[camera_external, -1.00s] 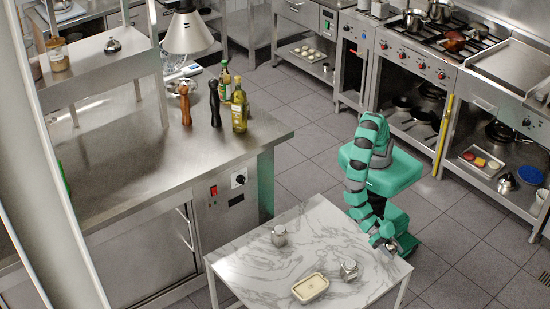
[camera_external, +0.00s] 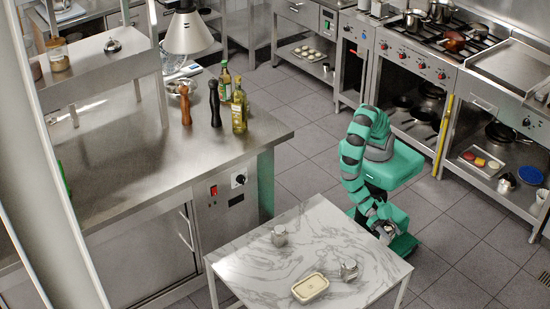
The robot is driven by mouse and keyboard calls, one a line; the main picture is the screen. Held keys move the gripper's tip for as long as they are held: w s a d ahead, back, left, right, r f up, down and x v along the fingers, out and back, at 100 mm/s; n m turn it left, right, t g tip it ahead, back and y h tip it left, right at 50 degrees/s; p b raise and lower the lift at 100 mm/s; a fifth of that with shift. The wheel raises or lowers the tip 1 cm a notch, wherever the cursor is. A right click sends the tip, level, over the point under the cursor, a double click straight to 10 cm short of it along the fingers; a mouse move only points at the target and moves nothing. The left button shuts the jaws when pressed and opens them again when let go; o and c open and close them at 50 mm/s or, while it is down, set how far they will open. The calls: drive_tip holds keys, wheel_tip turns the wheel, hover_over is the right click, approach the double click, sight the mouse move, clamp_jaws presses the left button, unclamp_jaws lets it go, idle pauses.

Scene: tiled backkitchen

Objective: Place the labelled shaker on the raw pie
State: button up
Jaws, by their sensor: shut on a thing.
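The raw pie (camera_external: 310,288) is a pale rectangular dish with a cream top, flat near the front of the marble table. One metal shaker (camera_external: 279,236) stands at the table's back left. Another metal shaker (camera_external: 349,269) stands to the right of the pie, apart from it. I cannot make out a label on either. My gripper (camera_external: 386,229) is beyond the table's back right edge, away from both shakers and the pie. It is shut on a small silvery thing (camera_external: 389,229), partly hidden by the fingers and too small to identify.
The marble table (camera_external: 255,265) has bare room between the shakers and around the pie. A steel counter (camera_external: 120,160) with bottles (camera_external: 239,110) and mills stands at the left. Stoves and shelves line the back right. Tiled floor lies open behind the table.

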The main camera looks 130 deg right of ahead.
drive_tip(key=shift+s+d+r+p, duration=0.35)
drive_tip(key=shift+s+d+p, duration=0.15)
drive_tip(key=shift+p, duration=0.5)
drive_tip(key=d+p, duration=0.1)
drive_tip(key=s+p, duration=0.1)
drive_tip(key=p, duration=0.1)
drive_tip(key=shift+s+d+f, duration=0.1)
drive_tip(key=shift+s+d, duration=0.1)
drive_tip(key=shift+d, duration=0.15)
